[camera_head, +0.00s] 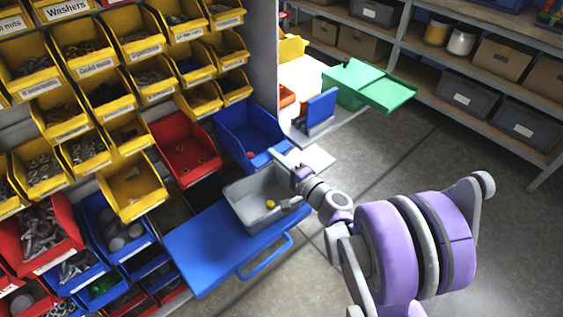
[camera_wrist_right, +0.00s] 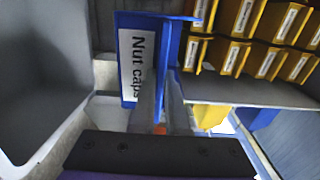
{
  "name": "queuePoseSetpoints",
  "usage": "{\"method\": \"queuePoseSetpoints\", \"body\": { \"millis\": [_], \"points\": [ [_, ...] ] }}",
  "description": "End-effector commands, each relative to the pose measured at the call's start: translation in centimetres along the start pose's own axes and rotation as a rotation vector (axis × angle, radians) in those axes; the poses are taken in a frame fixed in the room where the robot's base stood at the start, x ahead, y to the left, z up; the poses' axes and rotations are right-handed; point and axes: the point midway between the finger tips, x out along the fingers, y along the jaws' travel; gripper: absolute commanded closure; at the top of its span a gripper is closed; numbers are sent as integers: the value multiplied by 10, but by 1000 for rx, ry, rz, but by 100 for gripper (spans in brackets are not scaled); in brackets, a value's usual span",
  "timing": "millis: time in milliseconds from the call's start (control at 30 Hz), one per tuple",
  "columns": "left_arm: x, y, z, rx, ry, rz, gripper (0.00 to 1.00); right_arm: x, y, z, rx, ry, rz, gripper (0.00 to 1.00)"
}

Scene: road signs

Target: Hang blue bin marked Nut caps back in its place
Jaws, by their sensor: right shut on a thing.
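The blue bin (camera_head: 238,124) is beside the red bin near the right edge of the bin rack; a small red item shows inside it. I cannot tell whether it hangs on the rack or is only held against it. In the right wrist view the blue bin (camera_wrist_right: 176,40) shows its white label "Nut caps", turned on its side. My right gripper (camera_head: 281,158) is at the bin's front edge and shut on it; its fingers also show in the wrist view (camera_wrist_right: 160,105). My left gripper is not in view.
A grey bin (camera_head: 240,205) with a small yellow item stands on a blue cart (camera_head: 205,250), just below my right gripper. A red bin (camera_head: 185,150) adjoins on the left. Yellow bins (camera_head: 130,190) fill the rack. A green tray (camera_head: 375,86) is behind. Floor is open at right.

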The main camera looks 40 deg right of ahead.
Motion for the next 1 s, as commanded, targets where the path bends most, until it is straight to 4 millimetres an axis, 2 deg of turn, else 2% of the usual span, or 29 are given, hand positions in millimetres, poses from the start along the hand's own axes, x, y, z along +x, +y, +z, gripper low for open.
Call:
{"method": "queuePoseSetpoints", "body": {
  "millis": [1000],
  "points": [
    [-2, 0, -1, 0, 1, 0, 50, 90, 1, 0, 1, -1, 0, 100]
  ]
}}
